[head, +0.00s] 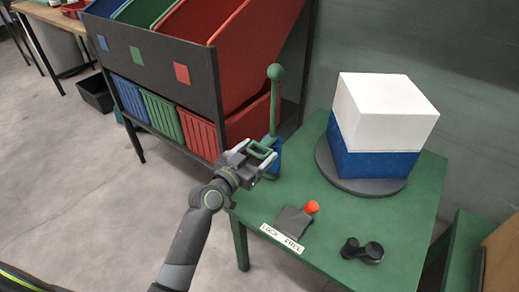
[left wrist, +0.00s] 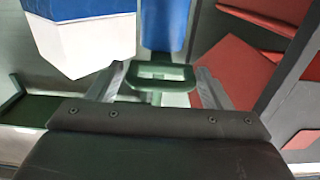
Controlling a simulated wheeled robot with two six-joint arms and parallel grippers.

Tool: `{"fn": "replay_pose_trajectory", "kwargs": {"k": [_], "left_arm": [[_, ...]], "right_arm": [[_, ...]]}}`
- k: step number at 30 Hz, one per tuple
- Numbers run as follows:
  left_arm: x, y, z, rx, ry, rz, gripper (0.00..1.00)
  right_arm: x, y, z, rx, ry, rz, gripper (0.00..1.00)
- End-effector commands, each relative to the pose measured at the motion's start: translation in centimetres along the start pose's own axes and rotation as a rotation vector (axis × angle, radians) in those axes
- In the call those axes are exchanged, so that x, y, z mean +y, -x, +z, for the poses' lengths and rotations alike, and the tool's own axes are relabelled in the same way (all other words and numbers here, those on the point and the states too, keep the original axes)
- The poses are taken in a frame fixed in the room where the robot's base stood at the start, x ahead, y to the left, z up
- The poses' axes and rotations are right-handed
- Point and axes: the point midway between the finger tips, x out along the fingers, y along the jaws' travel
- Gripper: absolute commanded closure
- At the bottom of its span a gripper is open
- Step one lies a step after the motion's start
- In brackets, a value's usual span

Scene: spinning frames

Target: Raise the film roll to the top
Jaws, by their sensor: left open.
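The blue film roll (head: 277,157) sits low on an upright green post (head: 274,105) with a ball top, at the table's left edge. A green loop handle (head: 261,149) sticks out from its carriage. In the left wrist view the roll (left wrist: 165,24) shows at top centre, with the handle (left wrist: 160,72) below it. My left gripper (head: 262,157) is open, with its fingers on either side of the handle; in the left wrist view there are gaps between fingers and handle. My gripper partly hides the roll in the head view. My right gripper is not in view.
A box with white top and blue lower part (head: 375,164) stands on a grey turntable (head: 371,187). A black crank-like part (head: 362,251) lies front right. A bin rack (head: 162,62) stands close left.

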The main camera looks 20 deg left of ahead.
Motion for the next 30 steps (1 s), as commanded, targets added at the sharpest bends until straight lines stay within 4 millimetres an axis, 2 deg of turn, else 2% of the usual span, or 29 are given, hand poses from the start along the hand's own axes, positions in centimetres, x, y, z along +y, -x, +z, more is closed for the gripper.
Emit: {"fn": "replay_pose_trajectory", "kwargs": {"k": [6, 14, 25, 30], "left_arm": [[0.0, -1.5, 0.0, 0.000, 0.001, 0.001, 0.27], [0.0, -1.6, 0.0, 0.000, 0.001, 0.000, 0.27], [0.1, -1.5, 0.0, -0.001, 0.002, 0.001, 0.74], [0.1, -1.5, -0.6, -0.001, 0.003, 0.002, 0.76]], "right_arm": [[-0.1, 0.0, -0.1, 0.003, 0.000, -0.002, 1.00], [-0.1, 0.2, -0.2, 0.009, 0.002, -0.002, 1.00], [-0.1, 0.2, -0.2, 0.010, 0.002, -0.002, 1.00], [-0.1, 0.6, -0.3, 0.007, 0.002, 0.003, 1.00]]}}
